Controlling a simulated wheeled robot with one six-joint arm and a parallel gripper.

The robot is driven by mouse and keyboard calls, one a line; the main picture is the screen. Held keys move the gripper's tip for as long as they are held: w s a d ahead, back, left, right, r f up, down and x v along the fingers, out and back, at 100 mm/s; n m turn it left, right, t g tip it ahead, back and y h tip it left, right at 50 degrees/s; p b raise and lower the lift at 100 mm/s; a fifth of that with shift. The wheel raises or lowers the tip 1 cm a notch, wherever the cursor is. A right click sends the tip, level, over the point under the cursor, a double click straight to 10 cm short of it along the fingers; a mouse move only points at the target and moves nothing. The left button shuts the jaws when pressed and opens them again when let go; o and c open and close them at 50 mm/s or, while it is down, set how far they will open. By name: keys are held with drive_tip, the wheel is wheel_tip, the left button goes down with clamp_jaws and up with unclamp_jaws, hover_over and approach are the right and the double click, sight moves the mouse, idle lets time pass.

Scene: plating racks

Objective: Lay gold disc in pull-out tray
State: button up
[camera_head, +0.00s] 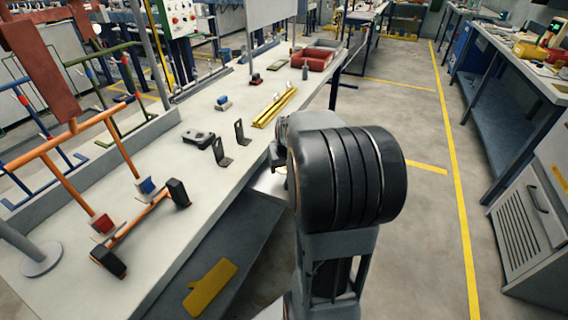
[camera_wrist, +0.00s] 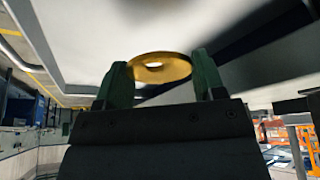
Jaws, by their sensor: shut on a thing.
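The gold disc (camera_wrist: 172,72), a flat ring with a hole in its middle, is held between the two green fingers of my gripper (camera_wrist: 160,70) in the wrist view. A pale, shallow surface with a raised rim (camera_wrist: 68,70), which looks like the pull-out tray, fills the view behind the disc. The gap between disc and tray cannot be judged. In the head view my arm hides the gripper and disc. A pale strip of the tray (camera_head: 268,184) shows at the bench's side, left of my arm.
The long bench (camera_head: 225,115) carries black brackets (camera_head: 220,152), gold bars (camera_head: 275,107) and a red case (camera_head: 312,58). An orange rack (camera_head: 95,180) stands at its left end. A yellow piece (camera_head: 210,286) lies on the lower shelf. The floor (camera_head: 415,130) at right is clear.

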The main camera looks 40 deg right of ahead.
drive_tip(key=shift+f, duration=0.35)
drive_tip(key=o, duration=1)
drive_tip(key=shift+r, duration=0.1)
drive_tip(key=p+v, duration=0.2)
drive_tip(key=v, duration=1.1)
drive_tip(key=shift+s+r, duration=0.2)
drive_tip(key=shift+r, duration=0.05)
